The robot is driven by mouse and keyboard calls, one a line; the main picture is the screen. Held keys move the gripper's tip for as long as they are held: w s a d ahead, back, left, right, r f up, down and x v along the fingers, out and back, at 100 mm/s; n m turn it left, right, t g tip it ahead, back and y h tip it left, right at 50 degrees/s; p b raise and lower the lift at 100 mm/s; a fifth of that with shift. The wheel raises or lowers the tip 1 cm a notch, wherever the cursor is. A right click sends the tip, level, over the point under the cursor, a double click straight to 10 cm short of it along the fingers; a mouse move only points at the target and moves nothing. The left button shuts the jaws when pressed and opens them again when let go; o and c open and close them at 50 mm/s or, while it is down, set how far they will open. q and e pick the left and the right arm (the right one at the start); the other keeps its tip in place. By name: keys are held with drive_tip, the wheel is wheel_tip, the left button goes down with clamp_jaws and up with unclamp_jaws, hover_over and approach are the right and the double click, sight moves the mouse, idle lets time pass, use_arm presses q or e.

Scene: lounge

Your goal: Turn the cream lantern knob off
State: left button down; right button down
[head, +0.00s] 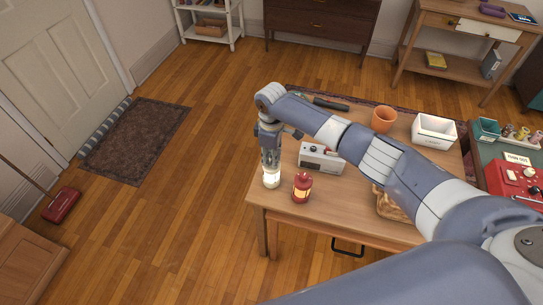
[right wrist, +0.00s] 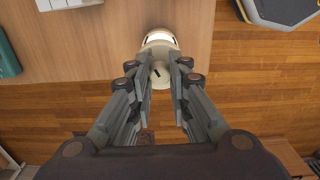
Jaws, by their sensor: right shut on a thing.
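The cream lantern (head: 271,180) stands at the near left corner of the wooden table (head: 340,215), and its window glows bright white. My right gripper (head: 271,164) points down at the lantern's top in the head view and hides part of it. In the right wrist view the cream lantern (right wrist: 158,40) shows at the top, with a pale round knob (right wrist: 160,76) bearing a dark mark. The fingers of my right gripper (right wrist: 160,85) are shut on the knob, one on each side. My left gripper is not in view.
An orange pot (head: 383,119) and a white bin (head: 433,131) are farther back.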

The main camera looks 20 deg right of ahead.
drive_tip(key=n, duration=1.1)
drive_tip(key=shift+n, duration=0.4)
drive_tip(key=n+b, duration=0.1)
drive_tip(key=n, duration=0.4)
drive_tip(key=n+b, duration=0.1)
drive_tip(key=n, duration=0.5)
drive_tip(key=shift+n, duration=0.4)
drive_tip(key=c, duration=1.4)
unclamp_jaws()
drive_tip(key=shift+c, duration=0.2)
drive_tip(key=shift+r, duration=0.1)
